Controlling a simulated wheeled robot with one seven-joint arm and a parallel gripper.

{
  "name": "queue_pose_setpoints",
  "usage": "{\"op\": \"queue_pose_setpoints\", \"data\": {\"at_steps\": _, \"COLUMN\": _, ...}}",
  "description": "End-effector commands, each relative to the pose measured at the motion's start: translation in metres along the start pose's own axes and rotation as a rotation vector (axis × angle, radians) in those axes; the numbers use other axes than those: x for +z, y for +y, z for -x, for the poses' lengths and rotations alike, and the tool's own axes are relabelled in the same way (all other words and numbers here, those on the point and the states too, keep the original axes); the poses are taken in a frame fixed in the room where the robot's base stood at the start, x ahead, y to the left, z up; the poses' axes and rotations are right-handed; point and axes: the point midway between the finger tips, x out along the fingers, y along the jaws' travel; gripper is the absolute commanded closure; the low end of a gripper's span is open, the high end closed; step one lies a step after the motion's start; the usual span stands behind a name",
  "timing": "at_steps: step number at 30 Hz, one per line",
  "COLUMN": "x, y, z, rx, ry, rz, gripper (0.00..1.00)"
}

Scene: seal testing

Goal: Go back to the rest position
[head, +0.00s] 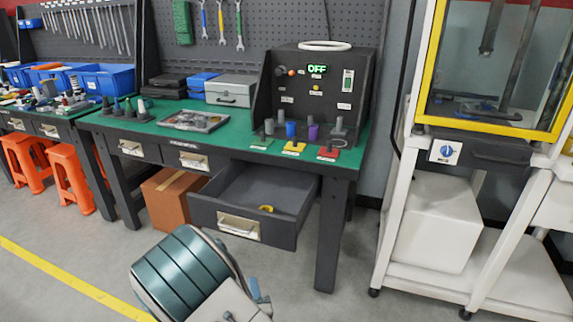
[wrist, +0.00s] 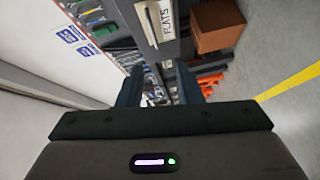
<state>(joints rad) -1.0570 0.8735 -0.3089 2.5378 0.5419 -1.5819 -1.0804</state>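My gripper (wrist: 160,90) shows in the wrist view with its two fingers spread apart and nothing between them. It is open. In the head view my arm is folded low at the bottom centre, in front of the workbench (head: 250,146), and the fingertips are not clearly visible there. A drawer (head: 235,228) under the bench is pulled out, with a small yellow object (head: 267,209) inside. In the wrist view a labelled drawer front (wrist: 158,22) is beyond the fingers, apart from them.
A test box with an OFF display (head: 318,70) stands on the bench, with several grey and coloured pieces before it. A cardboard box (head: 168,197) is beneath the bench and orange stools (head: 68,178) are at left. A yellow-framed cabinet (head: 430,60) stands right. The front floor is clear.

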Motion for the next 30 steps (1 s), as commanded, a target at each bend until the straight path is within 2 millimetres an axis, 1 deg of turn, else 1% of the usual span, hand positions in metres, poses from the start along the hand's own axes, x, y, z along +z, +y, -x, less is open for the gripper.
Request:
{"op": "queue_pose_setpoints", "data": {"at_steps": 1, "x": 0.004, "y": 0.010, "z": -0.004, "rx": -0.021, "ry": -0.023, "rz": -0.044, "gripper": 0.68}}
{"op": "queue_pose_setpoints", "data": {"at_steps": 5, "x": 0.016, "y": 0.025, "z": -0.011, "rx": -0.104, "ry": -0.095, "rz": -0.184, "gripper": 0.68}}
{"op": "queue_pose_setpoints", "data": {"at_steps": 9, "x": 0.032, "y": 0.052, "z": -0.018, "rx": -0.219, "ry": -0.196, "rz": -0.396, "gripper": 0.68}}
{"op": "queue_pose_setpoints", "data": {"at_steps": 12, "x": 0.043, "y": 0.074, "z": -0.017, "rx": -0.304, "ry": -0.268, "rz": -0.554, "gripper": 0.68}}
{"op": "queue_pose_setpoints", "data": {"at_steps": 16, "x": 0.054, "y": 0.106, "z": -0.010, "rx": -0.406, "ry": -0.356, "rz": -0.740, "gripper": 0.68}}
{"op": "queue_pose_setpoints", "data": {"at_steps": 20, "x": 0.065, "y": 0.142, "z": 0.005, "rx": -0.498, "ry": -0.442, "rz": -0.902, "gripper": 0.68}}
{"op": "queue_pose_setpoints", "data": {"at_steps": 23, "x": 0.073, "y": 0.172, "z": 0.022, "rx": -0.558, "ry": -0.511, "rz": -1.010, "gripper": 0.68}}
{"op": "queue_pose_setpoints", "data": {"at_steps": 24, "x": 0.076, "y": 0.184, "z": 0.030, "rx": -0.581, "ry": -0.540, "rz": -1.049, "gripper": 0.68}}
{"op": "queue_pose_setpoints", "data": {"at_steps": 26, "x": 0.081, "y": 0.203, "z": 0.043, "rx": -0.612, "ry": -0.585, "rz": -1.102, "gripper": 0.68}}
{"op": "queue_pose_setpoints", "data": {"at_steps": 29, "x": 0.091, "y": 0.234, "z": 0.070, "rx": -0.655, "ry": -0.670, "rz": -1.181, "gripper": 0.68}}
{"op": "queue_pose_setpoints", "data": {"at_steps": 30, "x": 0.095, "y": 0.246, "z": 0.082, "rx": -0.670, "ry": -0.708, "rz": -1.209, "gripper": 0.68}}
